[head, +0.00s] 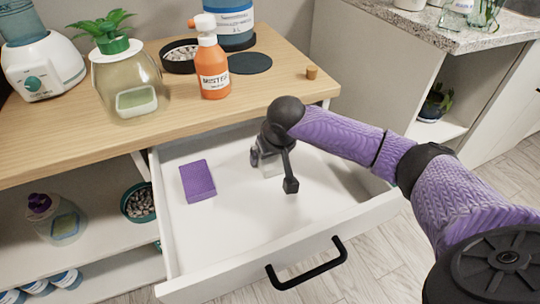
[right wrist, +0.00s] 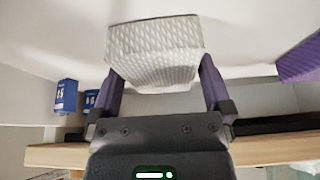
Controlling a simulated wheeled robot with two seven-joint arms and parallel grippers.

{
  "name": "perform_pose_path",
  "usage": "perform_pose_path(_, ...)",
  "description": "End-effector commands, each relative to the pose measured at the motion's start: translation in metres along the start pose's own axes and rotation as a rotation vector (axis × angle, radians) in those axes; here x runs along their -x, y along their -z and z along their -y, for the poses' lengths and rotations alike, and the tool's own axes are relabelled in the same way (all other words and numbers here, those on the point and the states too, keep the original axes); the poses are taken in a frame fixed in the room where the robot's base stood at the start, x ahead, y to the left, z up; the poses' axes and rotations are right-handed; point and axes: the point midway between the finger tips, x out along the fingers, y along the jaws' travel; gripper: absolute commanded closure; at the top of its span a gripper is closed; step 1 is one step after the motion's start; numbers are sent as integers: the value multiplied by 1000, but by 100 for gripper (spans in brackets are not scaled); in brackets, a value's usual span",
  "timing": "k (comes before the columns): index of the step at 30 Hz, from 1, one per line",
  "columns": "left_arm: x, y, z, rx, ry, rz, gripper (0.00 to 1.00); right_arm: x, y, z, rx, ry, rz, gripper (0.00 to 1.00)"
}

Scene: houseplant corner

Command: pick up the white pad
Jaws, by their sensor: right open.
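The white pad (right wrist: 155,50), a textured block, lies in the open drawer (head: 240,228). In the right wrist view its near end is between the two purple fingers of my right gripper (right wrist: 160,80). The fingers are apart, one on each side of the pad; I cannot tell whether they touch it. In the head view my right gripper (head: 272,158) is low inside the drawer and hides most of the pad. A purple pad (head: 198,181) lies to the left in the drawer and shows at the right edge of the wrist view (right wrist: 300,60). My left gripper is not in view.
The wooden top (head: 165,115) above the drawer bears an orange mister bottle (head: 212,70), a glass jar with a plant (head: 125,80) and a small cork (head: 311,72). The drawer front has a black handle (head: 307,268). The drawer floor's front part is bare.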

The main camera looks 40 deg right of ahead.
Motion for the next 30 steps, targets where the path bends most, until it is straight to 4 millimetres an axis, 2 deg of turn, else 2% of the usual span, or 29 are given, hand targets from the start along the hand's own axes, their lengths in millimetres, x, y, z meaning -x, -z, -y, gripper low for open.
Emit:
perform_pose_path(6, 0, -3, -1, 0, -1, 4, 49, 0, 0, 0, 0, 0, 0, 2)
perform_pose_path(15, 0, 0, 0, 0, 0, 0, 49, 0, 0, 0, 0, 0, 0, 65)
perform_pose_path(21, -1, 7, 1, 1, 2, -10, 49, 0, 0, 0, 0, 0, 0, 66)
perform_pose_path(25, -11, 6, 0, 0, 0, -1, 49, -1, 0, 0, 2, 1, 0, 66)
perform_pose_path(26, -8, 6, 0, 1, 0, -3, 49, 6, 3, 0, 1, -1, -1, 66)
perform_pose_path(30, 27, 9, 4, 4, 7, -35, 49, 54, 23, 1, -2, 4, -10, 66)
